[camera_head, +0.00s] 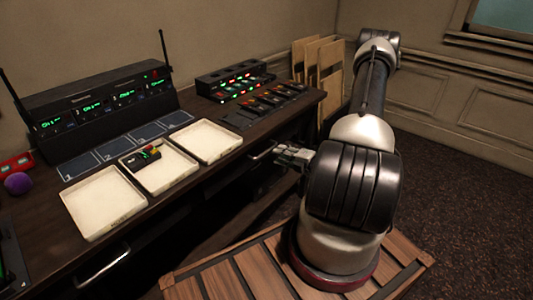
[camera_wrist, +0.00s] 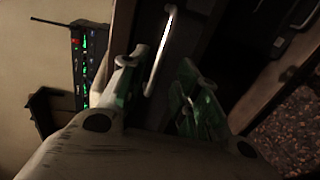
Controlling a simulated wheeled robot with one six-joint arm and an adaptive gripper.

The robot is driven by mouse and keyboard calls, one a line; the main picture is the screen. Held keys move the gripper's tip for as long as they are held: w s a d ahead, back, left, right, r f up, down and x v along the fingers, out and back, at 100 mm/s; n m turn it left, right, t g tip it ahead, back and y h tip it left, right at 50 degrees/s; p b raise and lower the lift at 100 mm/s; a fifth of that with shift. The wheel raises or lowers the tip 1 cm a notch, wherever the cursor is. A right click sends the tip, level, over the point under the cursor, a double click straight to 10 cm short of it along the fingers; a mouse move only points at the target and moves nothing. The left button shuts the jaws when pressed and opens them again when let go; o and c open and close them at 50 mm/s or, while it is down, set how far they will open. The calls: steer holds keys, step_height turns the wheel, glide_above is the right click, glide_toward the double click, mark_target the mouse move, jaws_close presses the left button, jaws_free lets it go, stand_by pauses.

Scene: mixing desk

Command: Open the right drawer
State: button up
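The right drawer's metal handle (camera_head: 263,151) is on the desk front below the right-hand tray. My gripper (camera_head: 288,155) is just to the right of this handle in the head view, with its fingers toward the desk. In the wrist view, my gripper (camera_wrist: 160,88) has its two fingers spread apart. A bright bar handle (camera_wrist: 161,52) shows in the gap between them, nearer the left finger. I see no finger closed on it, and contact cannot be told. The drawer front (camera_wrist: 185,35) is dark, and I see no clear gap around it.
A second handle (camera_head: 103,262) is at the desk's front left. Another handle (camera_wrist: 303,12) shows top right in the wrist view. Shallow trays (camera_head: 207,141) and a receiver box (camera_head: 100,103) stand on the desk. Boards (camera_head: 318,75) lean behind the desk's right end. Carpet (camera_head: 470,190) is clear at right.

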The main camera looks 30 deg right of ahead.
mark_target(267, 151)
steer(key=x, duration=0.7)
steer(key=shift+w+a, duration=0.15)
steer(key=shift+w, duration=0.2)
jaws_close()
